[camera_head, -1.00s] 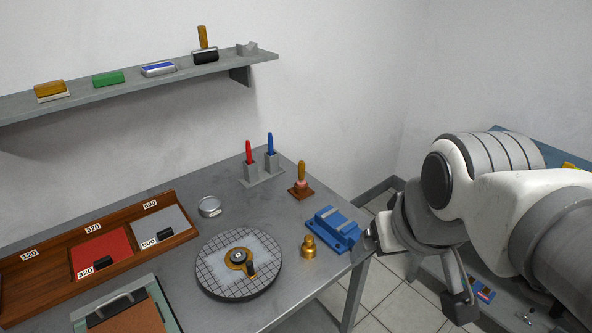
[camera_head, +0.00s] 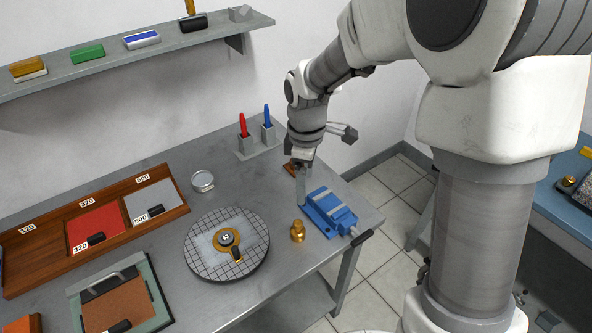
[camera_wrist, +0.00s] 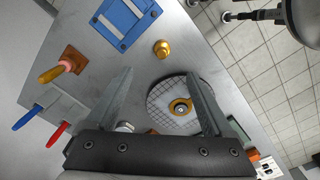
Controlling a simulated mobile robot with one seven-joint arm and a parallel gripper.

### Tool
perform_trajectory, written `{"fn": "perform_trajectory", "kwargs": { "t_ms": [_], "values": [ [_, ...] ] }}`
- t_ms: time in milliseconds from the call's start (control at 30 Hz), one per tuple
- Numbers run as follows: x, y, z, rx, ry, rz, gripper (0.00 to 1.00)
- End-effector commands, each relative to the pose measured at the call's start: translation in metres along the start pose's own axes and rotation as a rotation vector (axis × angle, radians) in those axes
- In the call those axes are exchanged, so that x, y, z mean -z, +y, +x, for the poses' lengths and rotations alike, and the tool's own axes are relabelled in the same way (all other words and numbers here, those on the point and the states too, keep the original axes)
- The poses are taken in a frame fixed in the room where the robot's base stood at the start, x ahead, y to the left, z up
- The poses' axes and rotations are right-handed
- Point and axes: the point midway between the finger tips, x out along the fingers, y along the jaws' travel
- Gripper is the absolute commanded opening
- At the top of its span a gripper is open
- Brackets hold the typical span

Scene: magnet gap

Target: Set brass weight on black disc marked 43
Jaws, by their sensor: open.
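The small brass weight (camera_head: 298,232), with a knob on top, stands upright on the grey bench in front of the blue vise. It also shows in the wrist view (camera_wrist: 162,48), a little beyond the fingertips. A round gridded plate (camera_head: 205,265) lies to its left. On the plate sits a brass ring piece with a small black disc (camera_head: 226,237) at its centre; its white label is too small to read. My gripper (camera_head: 302,200) is open and empty, pointing down above the bench beside the vise. In the wrist view its spread fingers (camera_wrist: 159,74) partly cover the plate.
The blue vise (camera_head: 329,212) stands right of the weight, near the bench edge. Red and blue pens (camera_head: 255,135) stand in holders behind. A wooden tray (camera_head: 110,250) fills the left. A round tin (camera_head: 203,181) sits behind the plate. A shelf (camera_head: 120,52) hangs above.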

Motion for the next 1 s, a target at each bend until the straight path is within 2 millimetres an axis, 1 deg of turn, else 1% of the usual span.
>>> {"fn": "perform_trajectory", "kwargs": {
  "t_ms": [100, 233, 500, 700, 800, 1000],
  "values": [
    [0.006, 0.002, 0.010, 0.017, -0.002, -0.043, 0.86],
    [0.007, 0.001, 0.026, 0.024, -0.003, -0.056, 0.86],
    [0.007, -0.001, 0.083, 0.026, -0.005, -0.054, 0.86],
    [0.007, -0.001, 0.118, 0.024, -0.004, -0.053, 0.86],
    [0.007, -0.001, 0.128, 0.022, -0.003, -0.052, 0.86],
    [0.009, -0.002, 0.138, 0.021, -0.003, -0.053, 0.86]
  ]
}}
